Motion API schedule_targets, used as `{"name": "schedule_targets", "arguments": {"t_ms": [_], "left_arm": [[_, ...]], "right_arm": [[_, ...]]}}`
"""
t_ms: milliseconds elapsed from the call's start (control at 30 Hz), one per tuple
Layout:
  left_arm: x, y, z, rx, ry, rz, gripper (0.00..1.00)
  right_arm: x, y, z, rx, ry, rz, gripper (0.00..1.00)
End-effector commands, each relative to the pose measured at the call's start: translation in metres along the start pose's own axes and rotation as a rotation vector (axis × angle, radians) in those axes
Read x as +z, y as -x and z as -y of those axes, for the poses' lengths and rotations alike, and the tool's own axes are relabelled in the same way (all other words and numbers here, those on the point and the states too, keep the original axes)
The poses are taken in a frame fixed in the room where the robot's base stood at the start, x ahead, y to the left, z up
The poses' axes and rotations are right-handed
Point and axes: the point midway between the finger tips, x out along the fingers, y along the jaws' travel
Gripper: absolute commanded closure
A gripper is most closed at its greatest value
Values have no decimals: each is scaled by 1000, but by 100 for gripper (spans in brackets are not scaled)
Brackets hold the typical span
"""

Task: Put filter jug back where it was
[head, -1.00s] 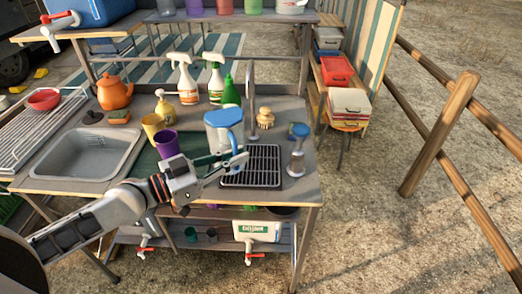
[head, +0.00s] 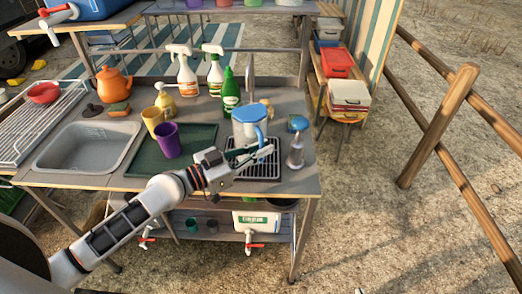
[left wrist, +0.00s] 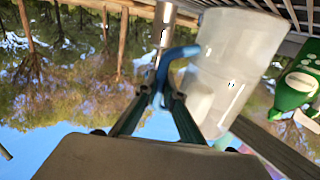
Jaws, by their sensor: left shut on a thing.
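The filter jug (head: 246,130) is a clear pitcher with a blue lid and blue handle. In the head view it is upright over the back of the black drip grid (head: 240,170); I cannot tell if it touches the grid. My left gripper (head: 264,151) is shut on the jug's handle, at the jug's front right. In the left wrist view the picture is upside down, and the fingers (left wrist: 160,97) close around the blue handle (left wrist: 176,58) beside the clear body (left wrist: 228,62). My right gripper is not in view.
A blue-topped grey dispenser (head: 297,142) stands close right of the jug. A purple cup (head: 167,140) stands on the dark green mat (head: 200,150), with yellow cup (head: 152,120) nearby. The sink (head: 88,146) is left.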

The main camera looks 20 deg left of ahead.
Motion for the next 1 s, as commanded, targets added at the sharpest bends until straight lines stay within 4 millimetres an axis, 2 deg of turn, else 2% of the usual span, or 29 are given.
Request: {"name": "schedule_targets", "arguments": {"t_ms": [333,400,433,867,1000], "left_arm": [[-1,0,1,-1,-3,-6,100],[0,0,0,0,0,-1,76],[0,0,0,0,0,-1,75],[-3,1,0,-1,0,-1,75],[2,21,1,-1,-1,2,75]], "right_arm": [[-1,-1,-1,1,1,-6,100],[-1,-1,-1,1,2,-5,100],[0,-1,-1,1,2,-4,100],[0,1,-2,1,3,4,100],[10,-5,-1,1,3,2,100]]}}
